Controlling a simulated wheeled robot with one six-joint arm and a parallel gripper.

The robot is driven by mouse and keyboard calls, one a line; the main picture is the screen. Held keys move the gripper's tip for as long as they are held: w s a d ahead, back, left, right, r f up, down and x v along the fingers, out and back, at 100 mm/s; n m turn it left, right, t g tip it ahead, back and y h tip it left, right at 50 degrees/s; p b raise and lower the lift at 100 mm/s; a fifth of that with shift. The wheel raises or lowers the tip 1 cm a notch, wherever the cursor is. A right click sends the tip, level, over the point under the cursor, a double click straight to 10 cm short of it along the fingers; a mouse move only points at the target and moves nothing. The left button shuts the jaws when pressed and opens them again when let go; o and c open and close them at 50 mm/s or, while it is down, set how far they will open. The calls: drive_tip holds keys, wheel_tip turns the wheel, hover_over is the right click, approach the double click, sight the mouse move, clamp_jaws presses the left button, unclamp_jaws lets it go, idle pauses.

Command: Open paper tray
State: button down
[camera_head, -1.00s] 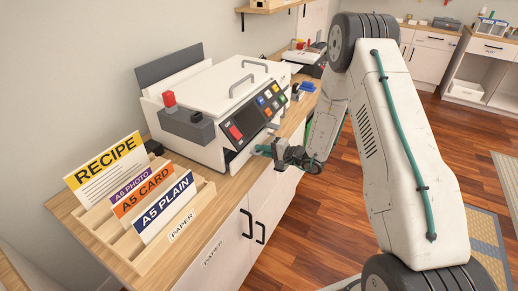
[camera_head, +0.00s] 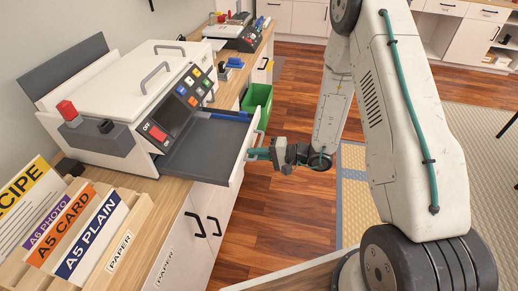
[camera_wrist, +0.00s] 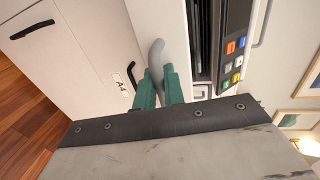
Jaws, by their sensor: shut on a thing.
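The paper tray (camera_head: 205,152) is a dark flat drawer with a white front, and in the head view it stands pulled out from the white printer (camera_head: 120,85). It looks empty. My gripper (camera_head: 259,153) is at the tray's white front, with its teal fingers shut on the tray handle. In the wrist view the grey curved tray handle (camera_wrist: 156,55) lies between the fingers of my gripper (camera_wrist: 160,77). The fingers hide part of the handle.
A rack of paper cards (camera_head: 85,240) stands on the wooden counter at the lower left. White cabinets with black handles (camera_head: 195,225) are under the tray. A green bin (camera_head: 258,103) stands beyond the tray.

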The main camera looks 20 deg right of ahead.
drive_tip(key=shift+s, duration=0.1)
drive_tip(key=c, duration=1.9)
unclamp_jaws()
drive_tip(key=shift+d, duration=0.1)
drive_tip(key=v, duration=0.7)
drive_tip(key=shift+s+d, duration=0.2)
drive_tip(key=shift+d, duration=0.1)
